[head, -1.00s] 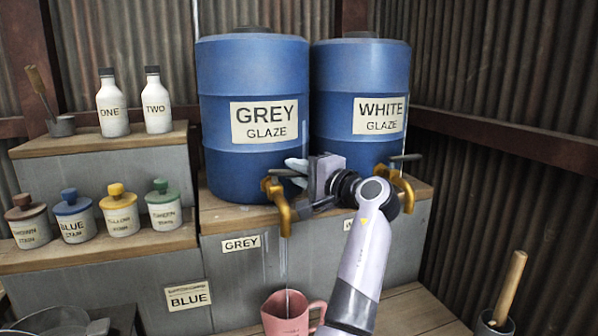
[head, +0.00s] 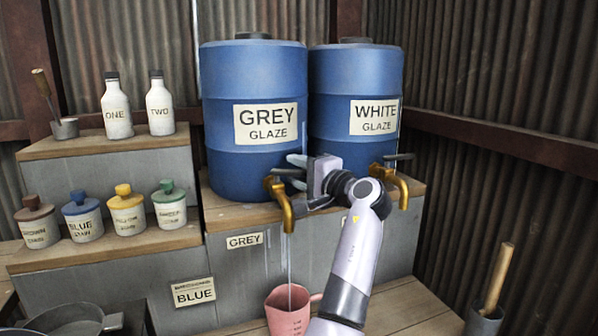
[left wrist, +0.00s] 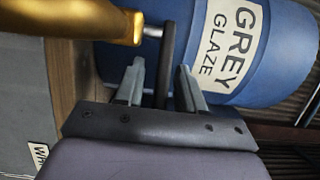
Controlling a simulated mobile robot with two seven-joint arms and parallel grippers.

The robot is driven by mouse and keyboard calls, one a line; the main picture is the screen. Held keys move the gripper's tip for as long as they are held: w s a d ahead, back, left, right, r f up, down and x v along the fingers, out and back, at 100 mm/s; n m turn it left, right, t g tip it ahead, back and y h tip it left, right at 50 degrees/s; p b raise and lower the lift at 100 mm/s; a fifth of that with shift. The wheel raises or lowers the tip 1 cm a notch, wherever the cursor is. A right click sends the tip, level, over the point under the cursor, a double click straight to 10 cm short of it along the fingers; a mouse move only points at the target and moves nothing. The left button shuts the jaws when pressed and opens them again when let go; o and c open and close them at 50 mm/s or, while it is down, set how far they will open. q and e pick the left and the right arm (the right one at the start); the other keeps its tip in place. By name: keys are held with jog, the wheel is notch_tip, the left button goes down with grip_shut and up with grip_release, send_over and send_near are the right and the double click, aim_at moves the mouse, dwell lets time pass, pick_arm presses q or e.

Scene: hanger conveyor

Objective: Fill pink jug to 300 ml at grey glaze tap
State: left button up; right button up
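The blue barrel labelled GREY GLAZE (head: 253,150) stands on a wooden-topped ledge, with a brass tap (head: 285,207) at its lower front. A thin pale stream falls from the spout into the pink jug (head: 288,318) below. The jug stands upright; markings show on its side, but the liquid level is not readable. My left gripper (head: 293,172) is at the tap's handle. In the left wrist view its fingers (left wrist: 160,66) are apart, on either side of the dark tap lever (left wrist: 167,55), with visible gaps. My right gripper is not in view.
The WHITE GLAZE barrel (head: 354,85) stands to the right, with its own brass tap (head: 396,183). Bottles (head: 117,110) and several lidded stain jars (head: 127,213) stand on steps at left. A pan (head: 70,325) is at lower left; a wooden-handled tool (head: 499,280) stands at right.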

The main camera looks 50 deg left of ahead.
pick_arm(q)
jog(key=d+b, duration=0.1)
jog(key=d, duration=0.6)
jog(key=shift+s, duration=0.35)
dwell(0.6)
dwell(0.5)
